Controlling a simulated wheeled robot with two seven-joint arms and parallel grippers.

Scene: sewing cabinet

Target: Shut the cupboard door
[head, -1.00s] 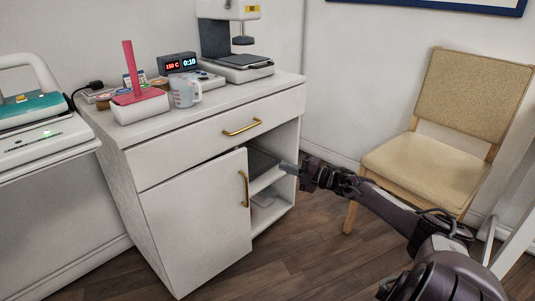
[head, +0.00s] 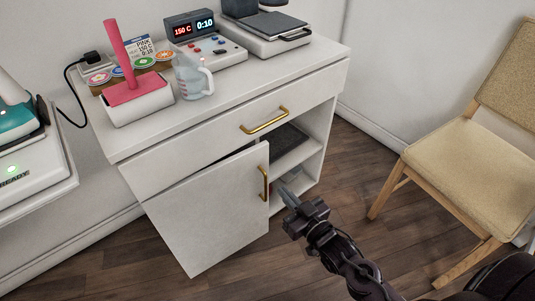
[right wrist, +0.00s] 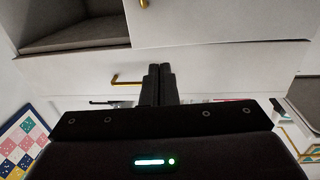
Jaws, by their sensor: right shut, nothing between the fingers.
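The white cupboard door (head: 205,215) stands ajar, its handle side swung out from the cabinet (head: 225,133). A dark wedge shows above its top edge. Its gold handle (head: 263,183) is upright near the right edge. My right gripper (head: 286,194) is shut and empty, just right of the handle and in front of the open shelves; I cannot tell whether it touches anything. In the right wrist view its fingers (right wrist: 158,82) are together, with the door (right wrist: 235,22) at upper right and the opening at upper left. My left gripper is out of view.
The drawer above, with its gold handle (head: 264,120), is shut. A pink-handled tool (head: 135,93), a measuring cup (head: 193,78) and a timer box (head: 195,28) stand on top. A chair (head: 463,165) is at right; wooden floor (head: 330,205) lies between it and the cabinet.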

